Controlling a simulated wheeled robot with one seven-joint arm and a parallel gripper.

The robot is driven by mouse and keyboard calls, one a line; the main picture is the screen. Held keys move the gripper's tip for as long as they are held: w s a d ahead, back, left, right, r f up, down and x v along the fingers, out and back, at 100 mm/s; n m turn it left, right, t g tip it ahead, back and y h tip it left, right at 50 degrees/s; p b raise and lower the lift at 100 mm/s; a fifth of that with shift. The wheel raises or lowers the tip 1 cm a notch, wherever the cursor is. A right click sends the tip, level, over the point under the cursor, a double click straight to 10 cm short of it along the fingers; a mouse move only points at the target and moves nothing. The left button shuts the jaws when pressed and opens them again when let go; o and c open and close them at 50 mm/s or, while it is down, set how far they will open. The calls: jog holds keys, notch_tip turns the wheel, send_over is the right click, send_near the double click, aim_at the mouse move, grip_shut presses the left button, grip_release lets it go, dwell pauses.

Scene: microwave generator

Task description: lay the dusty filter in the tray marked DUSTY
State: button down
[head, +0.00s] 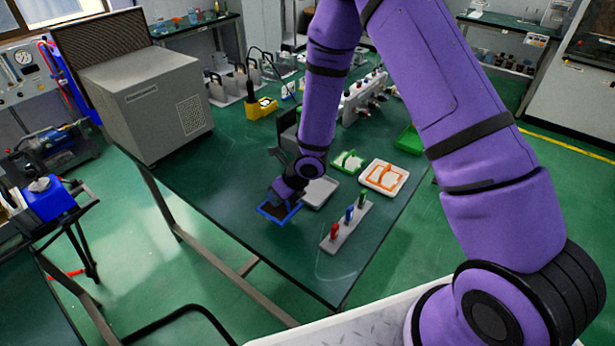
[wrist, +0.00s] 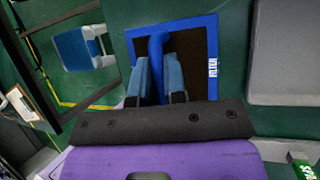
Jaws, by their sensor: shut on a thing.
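The filter (head: 279,211) is a dark panel in a blue square frame, near the left edge of the green table. In the wrist view the filter (wrist: 203,45) shows a "FILTER" label and a raised blue handle. My gripper (head: 278,196) is shut on that handle; its two blue fingers (wrist: 158,72) sit either side of it. I cannot tell whether the frame touches the tabletop. A plain grey tray (head: 320,193) lies just right of the filter, and a grey surface at the wrist view's right edge (wrist: 285,60) appears to be it. No DUSTY marking is readable.
A rack with red, blue and green pieces (head: 346,228) stands in front right. A green-framed item (head: 348,161), a white tray with an orange frame (head: 384,177) and a green bin (head: 409,139) lie farther right. A large grey box (head: 140,95) stands back left. The front table corner is clear.

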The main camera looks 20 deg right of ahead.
jog(key=w+d, duration=0.3)
jog(key=d, duration=0.1)
jog(key=w+d+f, duration=0.1)
jog(key=w+d, duration=0.2)
jog(key=d, duration=0.1)
jog(key=w+d, duration=0.3)
jog(key=d, duration=0.2)
jog(key=shift+f, duration=2)
jog(key=c, duration=1.2)
grip_release()
jog(key=shift+o, duration=0.2)
jog(key=shift+d+r, duration=0.1)
jog(key=shift+r, duration=0.05)
jog(key=v, duration=1.1)
jog(key=shift+d+r, duration=0.25)
jog(key=shift+r, duration=0.1)
